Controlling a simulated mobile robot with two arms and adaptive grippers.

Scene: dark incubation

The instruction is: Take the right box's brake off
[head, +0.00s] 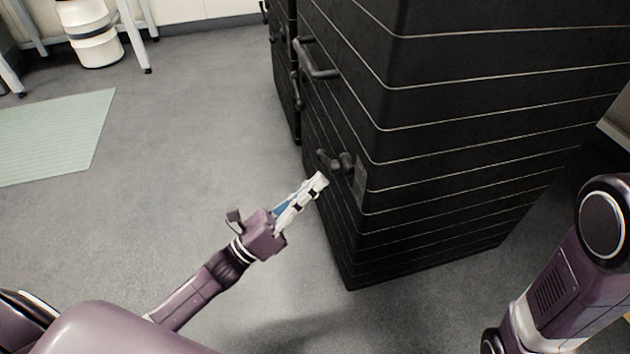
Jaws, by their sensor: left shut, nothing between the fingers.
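The nearer black box (440,150), tall with thin pale horizontal lines, stands at right of centre. A dark lever (336,161) sticks out low on its left face, beside a small grey plate (360,183). I take this lever for the brake. A bar handle (318,62) is higher on the same face. My left gripper (319,182) is shut and empty, with its fingertips just below the lever; I cannot tell if they touch it. My right arm shows at the lower right, but its gripper is out of view.
Another black box (284,70) with handles stands behind, to the left of the nearer one. A pale green mat (52,134) lies on the grey floor at left. A white container (92,34) stands by table legs at the upper left. The floor between is clear.

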